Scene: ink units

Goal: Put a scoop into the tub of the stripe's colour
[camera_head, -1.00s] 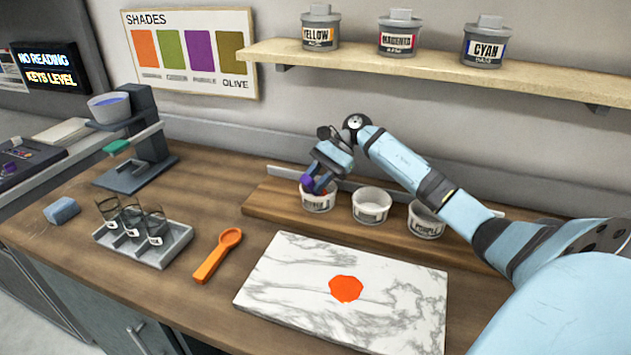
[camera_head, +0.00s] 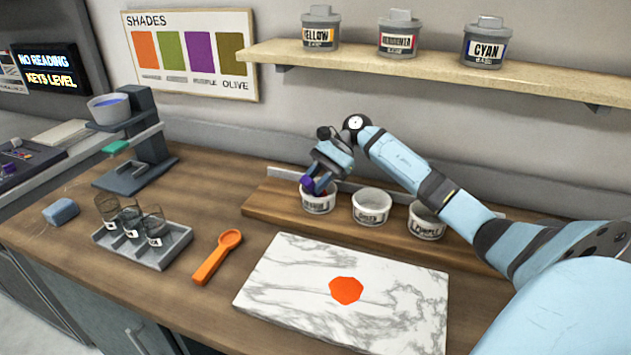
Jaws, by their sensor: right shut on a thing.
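My right gripper (camera_head: 318,184) is at the mouth of the left tub (camera_head: 319,204), shut on a small purple thing (camera_head: 306,182), mostly hidden by the fingers; I cannot tell its full shape. Some red-orange shows inside that tub, and its label is too blurred to read. The middle tub (camera_head: 370,212) is labelled green and the right tub (camera_head: 426,226) purple; my arm passes over the right one. An orange patch (camera_head: 346,290) lies on the marble slab (camera_head: 270,285). An orange spoon-like scoop (camera_head: 217,256) lies left of the slab. My left gripper is not in view.
The tubs stand on a wooden board (camera_head: 262,208). A grey tray (camera_head: 168,252) holds several glasses, with a blue block (camera_head: 61,211) beside it. A stand with a bowl (camera_head: 109,108) is at back left. Yellow, magenta and cyan pots sit on the shelf (camera_head: 420,63).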

